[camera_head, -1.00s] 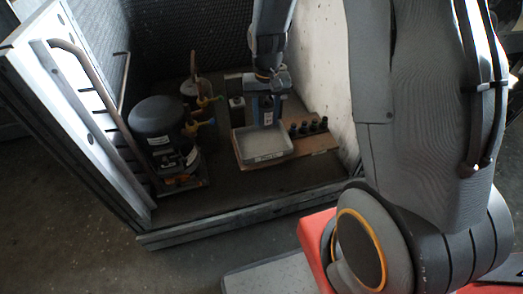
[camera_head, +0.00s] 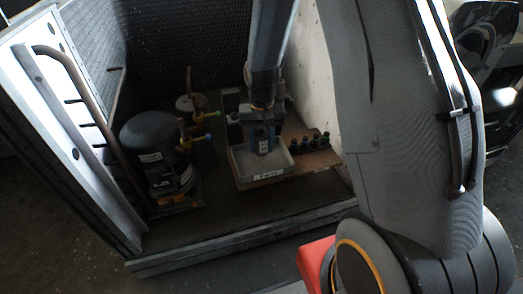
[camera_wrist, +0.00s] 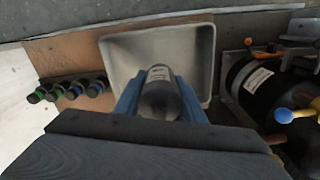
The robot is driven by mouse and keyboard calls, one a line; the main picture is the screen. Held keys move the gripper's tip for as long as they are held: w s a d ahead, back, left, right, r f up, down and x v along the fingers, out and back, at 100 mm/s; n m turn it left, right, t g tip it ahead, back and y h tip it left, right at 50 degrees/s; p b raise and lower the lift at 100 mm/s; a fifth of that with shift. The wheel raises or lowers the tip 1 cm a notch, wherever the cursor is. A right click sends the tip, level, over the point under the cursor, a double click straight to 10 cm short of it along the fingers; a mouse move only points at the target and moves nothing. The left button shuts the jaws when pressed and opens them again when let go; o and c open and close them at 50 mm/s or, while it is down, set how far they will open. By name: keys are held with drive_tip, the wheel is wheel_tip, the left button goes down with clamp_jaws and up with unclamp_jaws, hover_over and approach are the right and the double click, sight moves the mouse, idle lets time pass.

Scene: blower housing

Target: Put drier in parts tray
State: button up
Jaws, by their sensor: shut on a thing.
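My gripper (camera_head: 262,143) is shut on the drier (camera_wrist: 158,92), a dark metal cylinder with a pale label, held between two blue fingers in the wrist view. The parts tray (camera_head: 245,172) is a shallow light-grey tray with a small label on its front, on a brown board inside the housing. In the wrist view the tray (camera_wrist: 118,48) lies beyond and below the drier, which overlaps its near part. The head view shows the gripper over the back part of the tray. The arm hides most of the drier there, and I cannot tell whether it touches the tray floor.
A black compressor (camera_head: 150,140) stands left of the tray. Several dark fittings (camera_head: 312,143) stand in a row right of the tray. The housing has a white left panel (camera_head: 50,110) and a metal front sill (camera_head: 240,237).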

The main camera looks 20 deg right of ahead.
drive_tip(key=shift+f, duration=1.15)
drive_tip(key=shift+f, duration=0.1)
drive_tip(key=o, duration=1.3)
